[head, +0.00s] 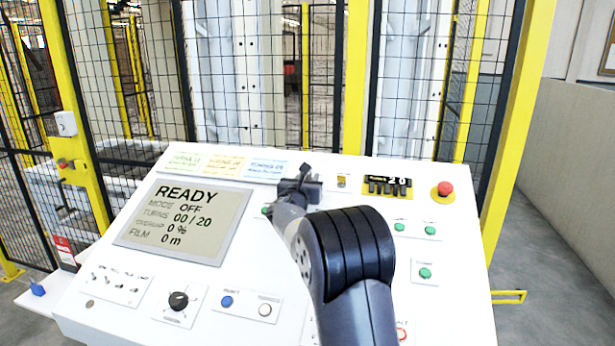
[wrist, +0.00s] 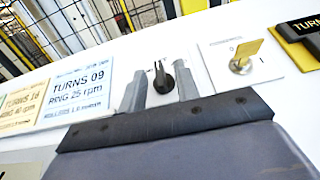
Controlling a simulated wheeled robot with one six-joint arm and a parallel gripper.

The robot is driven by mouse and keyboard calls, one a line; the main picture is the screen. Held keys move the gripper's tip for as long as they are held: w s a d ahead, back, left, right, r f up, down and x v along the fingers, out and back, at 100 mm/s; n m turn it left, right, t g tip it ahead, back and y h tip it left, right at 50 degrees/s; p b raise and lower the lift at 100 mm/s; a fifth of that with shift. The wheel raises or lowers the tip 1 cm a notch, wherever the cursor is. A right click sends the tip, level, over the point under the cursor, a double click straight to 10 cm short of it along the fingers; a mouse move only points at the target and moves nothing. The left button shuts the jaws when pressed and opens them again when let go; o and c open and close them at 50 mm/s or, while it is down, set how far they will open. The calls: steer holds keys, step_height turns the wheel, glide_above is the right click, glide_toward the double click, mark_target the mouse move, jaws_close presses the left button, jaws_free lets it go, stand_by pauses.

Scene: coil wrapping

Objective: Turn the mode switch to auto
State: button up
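A black rotary knob (wrist: 160,77) on a white plate, which appears to be the mode switch, shows in the wrist view; its lettering is mostly hidden. My gripper (wrist: 160,88) has its two grey fingers on either side of this knob, with white plate visible between knob and fingers. The knob points roughly upward in the picture. In the head view my gripper (head: 304,182) is at the upper middle of the white panel (head: 265,285) and hides the knob. The display (head: 185,222) reads READY, MODE OFF, TURNS 00 / 20.
A yellow key switch (wrist: 246,55) is right of the knob. Colored cards (head: 225,164) lie left. Another black knob (head: 178,300) is at the lower left. Mesh fencing stands behind.

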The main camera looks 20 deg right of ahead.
steer(key=shift+d, duration=0.1)
steer(key=shift+c, duration=0.2)
jaws_close()
steer(key=shift+f, duration=0.1)
steer(key=shift+w+m+h, duration=0.1)
steer(key=shift+m+h, duration=0.2)
steer(key=m+g+h+p, duration=0.2)
steer(key=m+g+p, duration=0.1)
steer(key=m+g+h+p, duration=0.1)
steer(key=m+g, duration=0.1)
steer(key=shift+w+a+h+p, duration=0.2)
steer(key=shift+a+h+p, duration=0.1)
steer(key=shift+h+p, duration=0.1)
steer(key=m+g+p, duration=0.1)
steer(key=m+g, duration=0.1)
steer(key=m+g+h+p, duration=0.1)
steer(key=m+g+p, duration=0.1)
steer(key=shift+w+m+h, duration=0.1)
steer(key=shift+m+h, duration=0.2)
steer(key=shift+m+g+p, duration=0.4)
steer(key=shift+g+p, duration=0.1)
steer(key=shift+p, duration=0.1)
steer(key=shift+f+m+g, duration=0.1)
steer(key=shift+m+g, duration=0.2)
steer(key=shift+g, duration=0.1)
